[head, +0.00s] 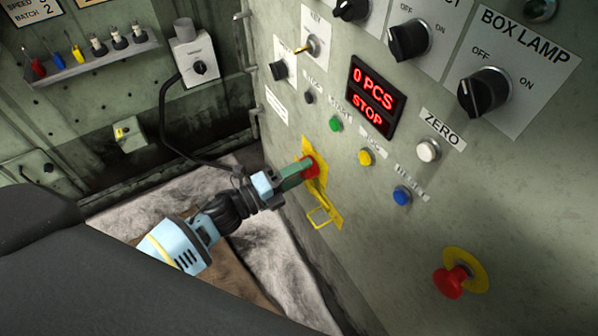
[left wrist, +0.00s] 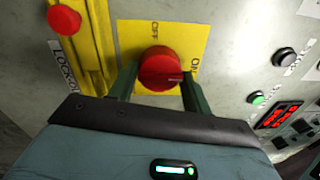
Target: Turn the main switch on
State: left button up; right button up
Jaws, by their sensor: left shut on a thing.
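The main switch is a red rotary knob (head: 311,167) on a yellow plate (head: 333,212) on the grey panel in the head view. In the left wrist view the red knob (left wrist: 160,70) sits on its yellow plate (left wrist: 190,35), which has OFF and ON lettering. My left gripper (head: 298,174) is shut on the knob, with one green finger on each side of it in the left wrist view (left wrist: 160,85). A mark on the knob's face points toward the ON lettering. My right gripper is not in view.
A display (head: 375,97) reads 0 PCS and STOP. Green (head: 335,125), yellow (head: 366,157), white (head: 428,151) and blue (head: 402,195) buttons sit right of the knob. A red emergency button (head: 452,281) protrudes lower right.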

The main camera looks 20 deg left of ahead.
pick_arm(q)
jog(key=shift+s+f, duration=0.1)
jog(key=shift+f, duration=0.1)
jog(key=o, duration=0.9)
jog(key=shift+o, duration=0.2)
jog(key=shift+r, duration=0.1)
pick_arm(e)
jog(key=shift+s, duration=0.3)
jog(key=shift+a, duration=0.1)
pick_arm(q)
jog(key=shift+a, duration=0.1)
jog(key=v, duration=0.7)
jog(key=shift+s, duration=0.25)
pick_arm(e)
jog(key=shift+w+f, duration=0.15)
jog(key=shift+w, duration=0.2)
pick_arm(q)
jog(key=shift+a, duration=0.15)
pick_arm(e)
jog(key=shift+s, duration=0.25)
